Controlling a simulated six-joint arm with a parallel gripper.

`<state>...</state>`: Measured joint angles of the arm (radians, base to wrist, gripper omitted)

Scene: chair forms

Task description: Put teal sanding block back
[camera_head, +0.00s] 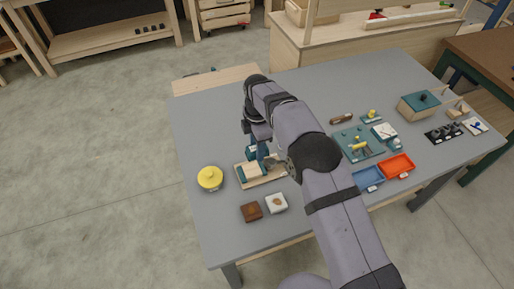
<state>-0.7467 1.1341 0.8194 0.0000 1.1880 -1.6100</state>
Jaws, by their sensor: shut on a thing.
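My gripper (264,163) points down over a small pale wooden tray (266,182) left of the table's middle. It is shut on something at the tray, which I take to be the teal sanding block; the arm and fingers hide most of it. Teal patches (252,151) show beside the fingers. A pale block with a teal edge (250,170) is at the left part of the tray. I cannot tell whether the held thing touches the tray.
A yellow round-lidded item (209,178) stands left of the tray. A brown block (251,211) and a white block (276,203) lie in front. Blue (368,178) and orange (397,166) trays, a teal mat (352,147) and a teal-topped box (420,104) are to the right.

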